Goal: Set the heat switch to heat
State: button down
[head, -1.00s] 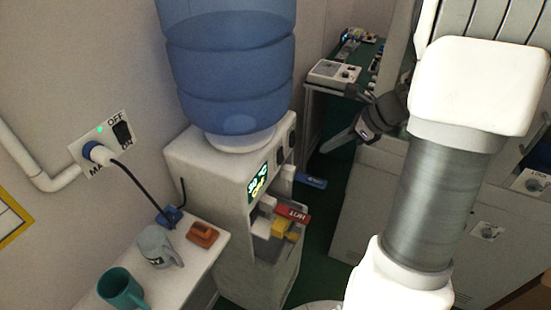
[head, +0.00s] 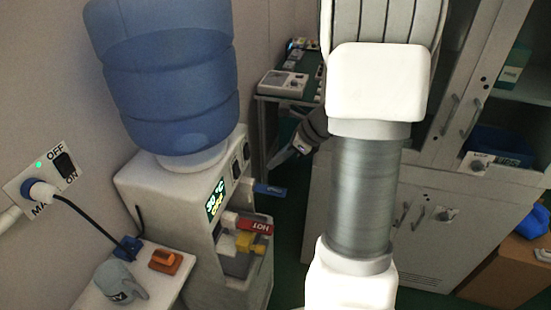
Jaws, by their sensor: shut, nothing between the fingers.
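The white water dispenser (head: 150,190) with its blue bottle (head: 172,75) stands left of centre in the head view. Two small dark switches, one (head: 237,168) nearer and one (head: 246,149) farther, sit on its front beside the lit display (head: 216,199). Either may be the heat switch; their labels and positions are too small to read. Below are a red HOT lever (head: 253,226) and a blue lever (head: 268,189). My gripper (head: 276,162) is dark grey, shut and empty. It appears right of the switches, partly behind my arm; its distance from them is unclear.
A wall socket (head: 40,185) with an OFF/ON switch and plugged black cable is at left. A white shelf (head: 150,285) holds a grey mug (head: 120,284) and an orange object (head: 166,261). Grey cabinets (head: 445,225) stand at right, a bench with devices (head: 283,84) behind.

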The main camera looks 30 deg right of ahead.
aim_at(237, 170)
jog(key=w+a+f, duration=0.5)
jog(key=shift+w+a+f, duration=0.25)
jog(key=shift+w, duration=0.05)
jog(key=shift+w+a+f+b, duration=0.15)
jog(key=shift+w+a+b, duration=0.05)
jog(key=shift+b, duration=0.2)
